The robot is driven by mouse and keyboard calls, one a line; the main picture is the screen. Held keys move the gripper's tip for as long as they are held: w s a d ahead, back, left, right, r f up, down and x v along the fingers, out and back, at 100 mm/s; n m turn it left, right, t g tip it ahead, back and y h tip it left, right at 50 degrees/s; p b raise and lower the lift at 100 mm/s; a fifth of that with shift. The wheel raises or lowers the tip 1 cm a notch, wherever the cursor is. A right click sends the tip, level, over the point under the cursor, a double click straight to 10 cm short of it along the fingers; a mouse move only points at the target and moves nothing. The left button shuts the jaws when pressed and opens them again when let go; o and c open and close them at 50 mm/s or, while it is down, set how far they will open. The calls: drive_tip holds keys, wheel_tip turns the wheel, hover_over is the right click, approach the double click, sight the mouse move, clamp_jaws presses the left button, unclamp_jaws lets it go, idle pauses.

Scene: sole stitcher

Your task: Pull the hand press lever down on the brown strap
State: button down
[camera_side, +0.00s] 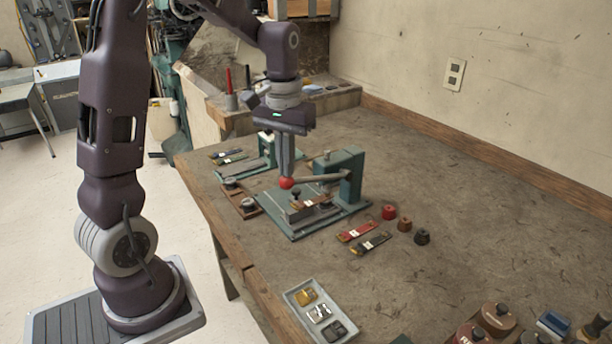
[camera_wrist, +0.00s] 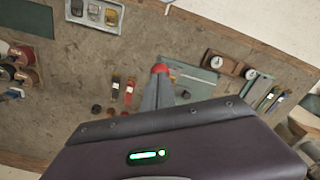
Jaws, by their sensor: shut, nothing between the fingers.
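The hand press (camera_side: 350,175) is a green frame on a green base plate (camera_side: 280,222) on the workbench. Its grey lever (camera_side: 318,179) runs left from the press and ends in a red ball knob (camera_side: 286,183). The brown strap (camera_side: 312,203) lies on the press bed under the lever, with a pale label. My gripper (camera_side: 287,172) points down with its fingers shut, its tips at the red knob. In the wrist view the red knob (camera_wrist: 160,69) shows just beyond the fingertips (camera_wrist: 159,80). Whether the tips touch the knob is unclear. The strap is hidden or too small there.
Red and dark straps (camera_side: 357,232) and several small spools (camera_side: 389,212) lie right of the press. A white tray with buckles (camera_side: 320,312) is at the front edge. A second green device (camera_side: 262,150) and more straps stand behind.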

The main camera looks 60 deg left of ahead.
sight(285, 180)
drive_tip(key=shift+s+f, duration=0.15)
drive_tip(key=shift+f, duration=1.95)
